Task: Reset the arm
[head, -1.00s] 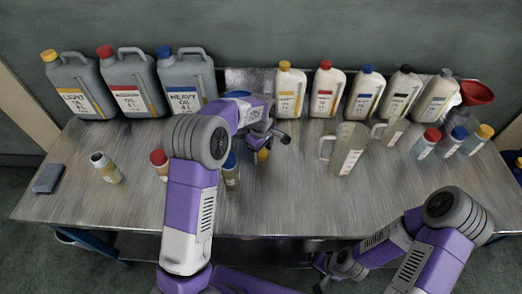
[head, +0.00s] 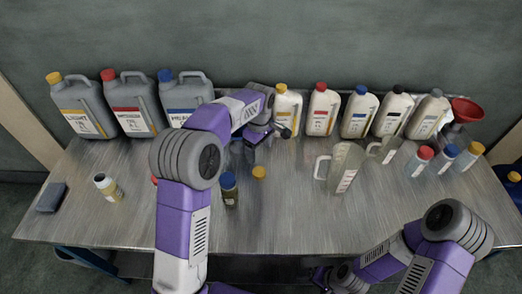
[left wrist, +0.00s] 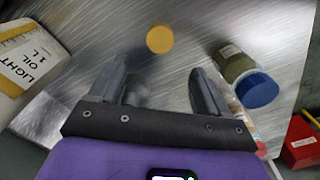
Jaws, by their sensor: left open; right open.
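My left gripper (head: 264,140) is open and empty over the back middle of the table, beside the yellow-capped white bottle (head: 287,112). In the left wrist view its open fingers (left wrist: 160,85) show with nothing between them. A yellow cap (head: 259,172) lies on the table in front of the gripper, apart from it. It also shows just beyond the fingertips in the left wrist view (left wrist: 159,39). My right gripper (head: 322,277) is low at the table's front edge, partly out of frame; its fingers are hard to make out.
A blue-capped small bottle (head: 229,190) stands near my left arm. An uncapped small bottle (head: 108,187) stands at left. Grey jugs (head: 135,105) and white bottles (head: 358,112) line the back. A clear jug (head: 342,167) and red funnel (head: 467,110) are at right.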

